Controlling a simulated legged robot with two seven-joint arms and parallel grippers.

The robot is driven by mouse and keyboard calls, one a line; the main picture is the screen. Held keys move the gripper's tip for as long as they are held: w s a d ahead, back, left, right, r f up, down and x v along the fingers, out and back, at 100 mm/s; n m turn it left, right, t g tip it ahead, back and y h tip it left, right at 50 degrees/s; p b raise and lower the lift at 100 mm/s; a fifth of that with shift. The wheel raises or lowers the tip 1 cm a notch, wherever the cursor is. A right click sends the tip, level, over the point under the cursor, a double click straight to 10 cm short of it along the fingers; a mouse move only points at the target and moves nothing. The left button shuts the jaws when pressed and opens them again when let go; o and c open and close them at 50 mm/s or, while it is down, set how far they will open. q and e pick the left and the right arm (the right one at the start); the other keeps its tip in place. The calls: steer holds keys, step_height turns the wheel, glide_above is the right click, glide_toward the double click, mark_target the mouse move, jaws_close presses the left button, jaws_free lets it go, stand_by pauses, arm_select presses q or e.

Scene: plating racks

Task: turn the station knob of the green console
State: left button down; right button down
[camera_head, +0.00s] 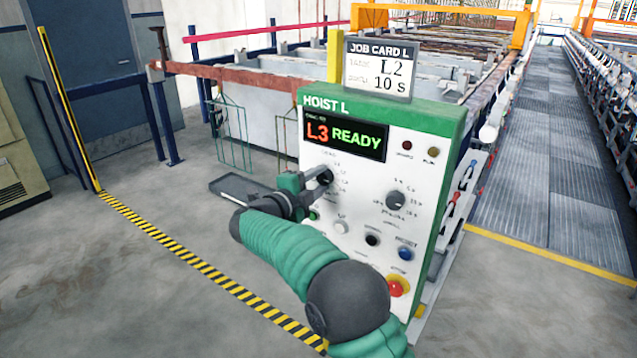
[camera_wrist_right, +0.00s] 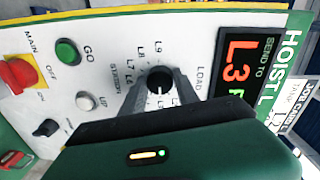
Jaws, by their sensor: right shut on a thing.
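The green console (camera_head: 450,128) stands ahead with a white front panel headed HOIST L. Its display (camera_head: 345,135) reads L3 READY. The station knob (camera_wrist_right: 160,80) is round and black with a white pointer line, ringed by labels in the right wrist view. My right gripper (camera_wrist_right: 158,92) is shut on the station knob, one finger on each side. In the head view the right gripper (camera_head: 322,177) reaches the panel's upper left and partly hides the knob. The job card (camera_head: 381,70) on top reads L2 and 10 S. My left gripper is not in view.
A second dark knob (camera_head: 395,201), a blue button (camera_head: 405,254) and a red button (camera_head: 397,287) are on the panel's right side. A black-and-yellow floor stripe (camera_head: 190,262) runs left of the console. Tanks and rails stand behind; the floor at left is clear.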

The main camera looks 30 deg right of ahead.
steer(key=shift+f, duration=0.4)
steer(key=c, duration=1.4)
jaws_free()
steer(key=o, duration=0.5)
steer(key=shift+s+a+r, duration=0.1)
steer(key=shift+s+r, duration=0.05)
steer(key=shift+r, duration=0.1)
steer(key=b+v, duration=0.1)
steer(key=v, duration=1.6)
steer(key=shift+w+a+b, duration=0.1)
steer(key=shift+w+b, duration=0.1)
steer(key=shift+b, duration=0.2)
steer(key=shift+w, duration=0.1)
